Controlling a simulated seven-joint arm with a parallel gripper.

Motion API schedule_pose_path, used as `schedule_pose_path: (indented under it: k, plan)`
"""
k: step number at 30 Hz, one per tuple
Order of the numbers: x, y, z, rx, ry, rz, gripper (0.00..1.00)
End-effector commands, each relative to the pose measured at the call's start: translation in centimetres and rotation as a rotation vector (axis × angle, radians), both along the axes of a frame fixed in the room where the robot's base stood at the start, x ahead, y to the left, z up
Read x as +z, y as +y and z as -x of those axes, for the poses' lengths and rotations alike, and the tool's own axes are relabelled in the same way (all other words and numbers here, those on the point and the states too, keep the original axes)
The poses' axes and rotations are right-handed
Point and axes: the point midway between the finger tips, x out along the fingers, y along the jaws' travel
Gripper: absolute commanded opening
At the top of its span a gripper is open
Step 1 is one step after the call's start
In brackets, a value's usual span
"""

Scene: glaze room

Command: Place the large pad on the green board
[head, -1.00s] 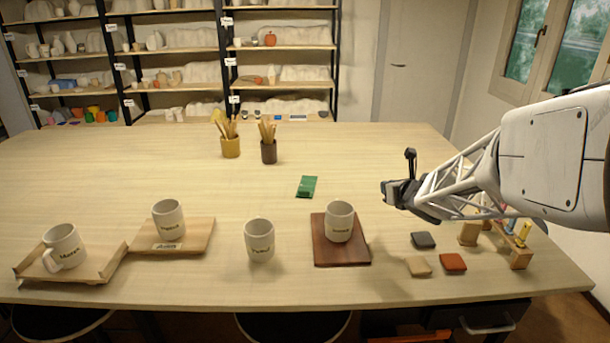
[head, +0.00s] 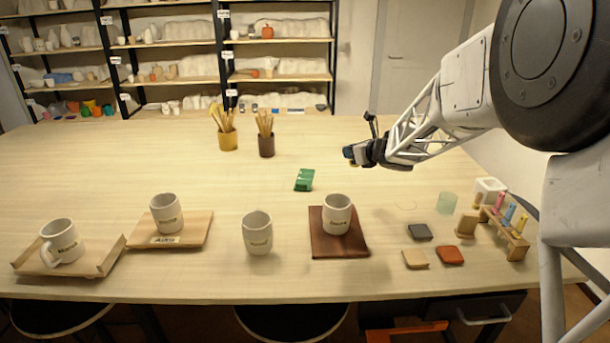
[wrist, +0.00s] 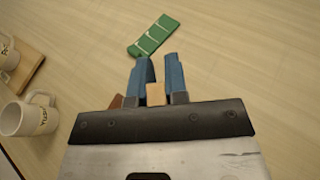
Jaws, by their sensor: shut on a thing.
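The green board (head: 304,180) lies near the middle of the table; in the wrist view this green board (wrist: 153,35) shows pale lines across it, ahead of my fingertips. My gripper (head: 350,154) is above the table, to the right of and beyond the board in the head view. In the wrist view its blue fingers (wrist: 160,80) are shut on a small tan piece (wrist: 155,95), apart from the board. Most of that piece is hidden, so I cannot tell its full size. A brown corner (wrist: 117,101) shows beside the left finger.
Dark (head: 419,232), tan (head: 415,260) and red (head: 451,255) pads lie at the front right, near a rack (head: 515,240). A mug (head: 337,215) stands on a dark wooden board (head: 325,246). Tool cups (head: 228,139) stand behind. Table around the green board is clear.

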Motion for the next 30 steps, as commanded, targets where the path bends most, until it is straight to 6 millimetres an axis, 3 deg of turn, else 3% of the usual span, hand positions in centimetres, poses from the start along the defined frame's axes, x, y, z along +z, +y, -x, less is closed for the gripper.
schedule_pose_path:
  k: [17,30]
  plan:
    - [-0.1,5.9,-6.1,0.216,-0.004,-0.003,0.00]
    - [-1.3,10.4,-10.0,0.375,-0.006,-0.006,0.00]
